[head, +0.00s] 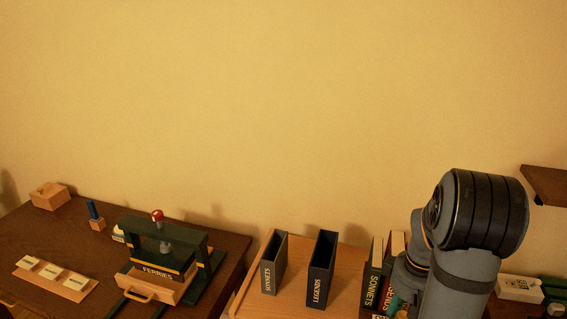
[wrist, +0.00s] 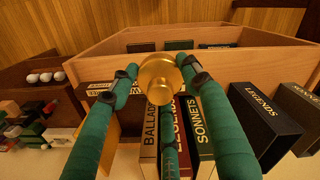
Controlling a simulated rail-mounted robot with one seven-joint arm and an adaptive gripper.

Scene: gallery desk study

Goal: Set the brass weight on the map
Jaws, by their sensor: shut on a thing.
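The brass weight (wrist: 157,86) is a shiny gold round piece, seen at the middle of the wrist view. My gripper (wrist: 160,76) is shut on it, with green fingers on its left and right and another below. The weight is held in front of the books and a wooden tray-like case. I cannot pick out the map in either view.
Upright books (wrist: 205,127) stand below the weight, with black slipcases (wrist: 266,122) at right. The wooden case (wrist: 195,38) has a raised rim. In the head view, slipcases (head: 321,270) stand on a light desk; a green press (head: 160,252) and card holder (head: 54,280) occupy the dark desk.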

